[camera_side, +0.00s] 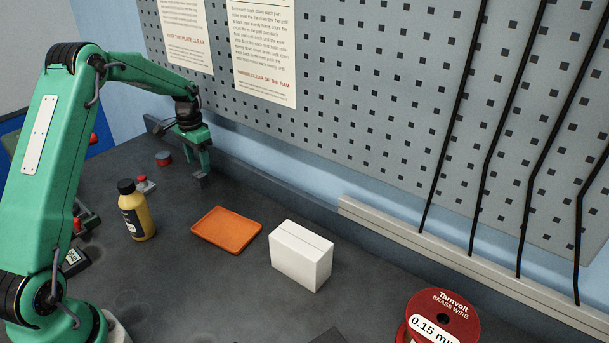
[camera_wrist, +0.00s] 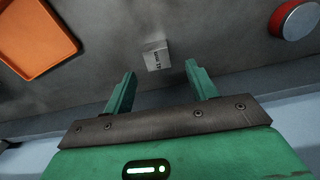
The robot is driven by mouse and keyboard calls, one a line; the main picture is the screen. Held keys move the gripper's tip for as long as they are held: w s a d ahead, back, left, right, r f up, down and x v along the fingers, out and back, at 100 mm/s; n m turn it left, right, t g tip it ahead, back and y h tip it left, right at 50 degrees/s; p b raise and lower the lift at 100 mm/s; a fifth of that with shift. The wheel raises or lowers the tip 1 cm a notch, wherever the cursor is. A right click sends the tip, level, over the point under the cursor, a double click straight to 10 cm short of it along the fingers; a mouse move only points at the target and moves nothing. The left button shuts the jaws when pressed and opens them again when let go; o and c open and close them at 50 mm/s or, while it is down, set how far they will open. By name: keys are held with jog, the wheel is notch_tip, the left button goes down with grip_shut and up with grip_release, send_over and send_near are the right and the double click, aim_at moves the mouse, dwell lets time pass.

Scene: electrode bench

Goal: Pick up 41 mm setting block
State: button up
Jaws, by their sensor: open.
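The setting block is a small grey metal block (camera_wrist: 157,56) with dark printing on its face, too small to read surely. In the wrist view it lies just beyond my open fingertips, roughly centred between them. My gripper (camera_wrist: 160,70) is open, with nothing between its fingers. In the side view my gripper (camera_side: 197,163) points down at the back of the bench, close to the wall. A small grey block (camera_side: 200,181) shows just under the fingers there. Whether the fingers touch it I cannot tell.
An orange tray (camera_side: 226,231) lies nearby; it also shows in the wrist view (camera_wrist: 35,38). A white box (camera_side: 300,256), a yellow bottle (camera_side: 136,215) and a red wire spool (camera_side: 440,318) stand farther off. A round red part (camera_wrist: 296,18) is at the wrist view's upper right.

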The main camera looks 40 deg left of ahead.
aim_at(201, 173)
jog(key=shift+d+f, duration=0.15)
jog(key=shift+f, duration=2.45)
jog(key=shift+r, duration=0.1)
grip_shut()
jog(key=shift+r, duration=0.15)
